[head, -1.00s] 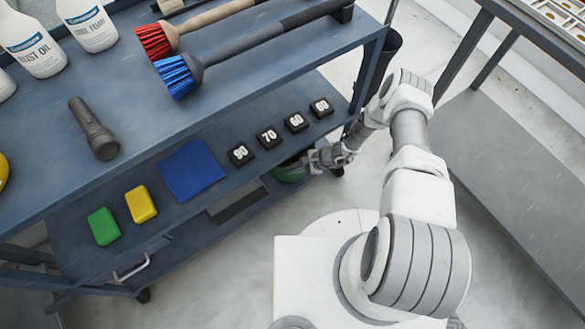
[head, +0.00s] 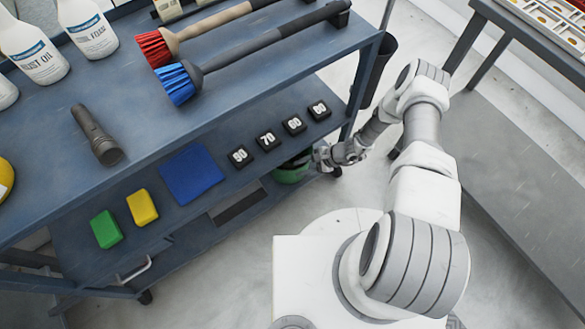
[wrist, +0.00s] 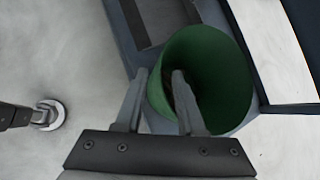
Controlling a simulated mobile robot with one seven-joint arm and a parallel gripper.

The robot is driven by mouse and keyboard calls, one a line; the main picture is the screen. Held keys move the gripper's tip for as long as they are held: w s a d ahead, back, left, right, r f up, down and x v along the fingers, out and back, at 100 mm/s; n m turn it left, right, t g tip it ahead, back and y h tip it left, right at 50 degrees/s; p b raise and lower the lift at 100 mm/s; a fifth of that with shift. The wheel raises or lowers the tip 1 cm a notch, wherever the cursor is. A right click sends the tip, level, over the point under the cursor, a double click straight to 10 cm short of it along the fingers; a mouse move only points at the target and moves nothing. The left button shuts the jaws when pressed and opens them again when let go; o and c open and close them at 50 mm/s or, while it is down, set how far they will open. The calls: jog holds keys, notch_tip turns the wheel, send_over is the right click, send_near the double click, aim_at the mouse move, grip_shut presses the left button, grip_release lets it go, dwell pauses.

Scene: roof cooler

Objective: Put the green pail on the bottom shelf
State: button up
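The green pail (head: 291,172) is at the right end of the blue-grey cart's bottom shelf (head: 245,207), below the shelf with the sponges. It appears to rest on that bottom level, but its base is hidden. Its upper part is partly covered by the shelf above in the head view. In the wrist view the pail (wrist: 222,75) shows its open mouth. My gripper (wrist: 157,95) is open, with its fingers spread on either side of the pail's near wall, one outside and one over the mouth. In the head view my gripper (head: 324,156) is just right of the pail.
The sponge shelf (head: 75,215) overhangs the pail and holds number blocks, a blue cloth and green and yellow sponges. A dark bin (head: 380,70) hangs at the cart's right end. Another table (head: 520,170) stands right. Grey floor lies between. A caster (wrist: 48,115) shows at the wrist view's left.

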jog(key=p+v, duration=0.1)
jog(key=v, duration=0.5)
jog(key=shift+r, duration=0.2)
jog(key=shift+d, duration=0.15)
